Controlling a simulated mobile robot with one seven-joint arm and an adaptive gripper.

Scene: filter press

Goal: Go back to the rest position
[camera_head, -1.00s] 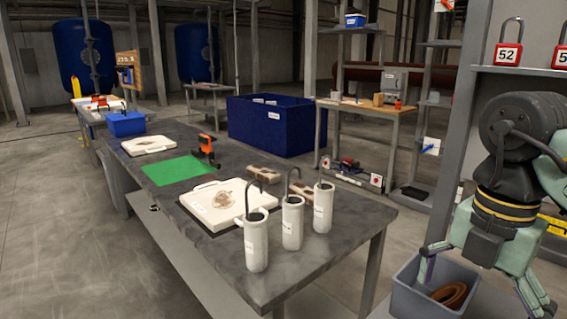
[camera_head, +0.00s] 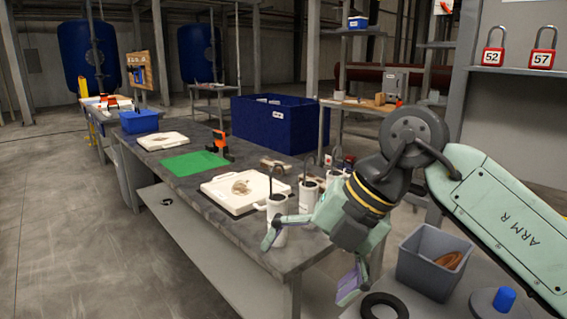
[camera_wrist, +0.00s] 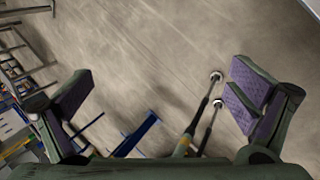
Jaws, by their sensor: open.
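My gripper (camera_head: 308,262) is open and empty, its fingers spread wide in front of the near right end of the grey table (camera_head: 262,245). In the head view one finger overlaps the nearest white cylinder (camera_head: 277,212); I cannot tell whether they touch. My arm reaches in from the right and hides part of the white cylinders.
A grey bin (camera_head: 432,262) holds a brown ring, beside a black ring (camera_head: 383,306) and a blue-knobbed disc (camera_head: 503,300). A white filter plate (camera_head: 222,196) and a green mat (camera_head: 193,164) lie on the table. The left floor is clear.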

